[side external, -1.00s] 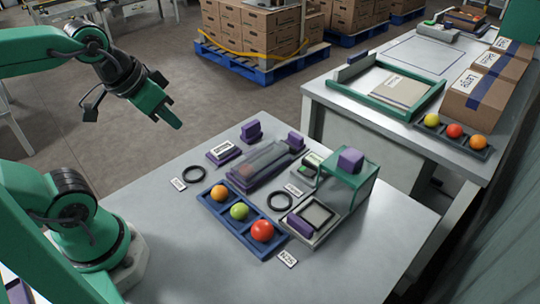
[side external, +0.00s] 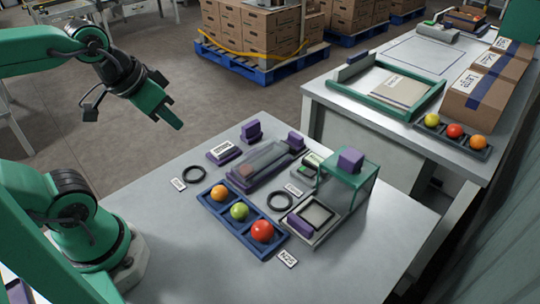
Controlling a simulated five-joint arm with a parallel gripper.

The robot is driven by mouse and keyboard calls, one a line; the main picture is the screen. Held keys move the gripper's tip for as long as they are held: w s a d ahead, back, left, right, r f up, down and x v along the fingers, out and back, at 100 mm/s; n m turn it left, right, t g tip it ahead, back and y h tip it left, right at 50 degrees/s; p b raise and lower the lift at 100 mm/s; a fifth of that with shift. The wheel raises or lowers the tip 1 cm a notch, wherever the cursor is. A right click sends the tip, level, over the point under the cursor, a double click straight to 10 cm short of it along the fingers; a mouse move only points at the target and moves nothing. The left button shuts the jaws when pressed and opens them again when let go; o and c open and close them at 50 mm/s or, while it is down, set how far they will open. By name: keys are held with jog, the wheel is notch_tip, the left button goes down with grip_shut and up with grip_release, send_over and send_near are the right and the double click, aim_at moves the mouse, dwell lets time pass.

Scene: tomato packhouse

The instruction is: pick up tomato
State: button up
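A blue three-pocket tray (side external: 228,227) on the near table holds an orange tomato (side external: 219,193), a yellow-green tomato (side external: 239,211) and a larger red tomato (side external: 262,231), one per pocket. A dull reddish round shape (side external: 246,171) shows faintly through a clear cover on a purple-based fixture (side external: 265,166). My gripper (side external: 175,114) hangs in the air at the upper left, beyond the table's far left edge. It is well apart from the tomatoes and nothing shows in it. From this angle I cannot tell how far its jaws are parted.
A green-framed clear box (side external: 361,184) and a small scale-like device (side external: 310,219) stand right of the tray. Two black rings (side external: 194,174) lie nearby. The near table's front is clear. A second bench (side external: 390,127) holds another tray (side external: 466,145) with three fruits, and boxes (side external: 487,88).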

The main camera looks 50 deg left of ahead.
jog(key=o, duration=1.2)
jog(key=n+g, duration=0.3)
jog(key=g, duration=0.2)
send_over(220, 188)
notch_tip(220, 188, down, 14)
jog(key=shift+a+r, duration=0.1)
jog(key=shift+f+n+g, duration=0.3)
jog(key=shift+f, duration=0.35)
jog(key=shift+f, duration=1.25)
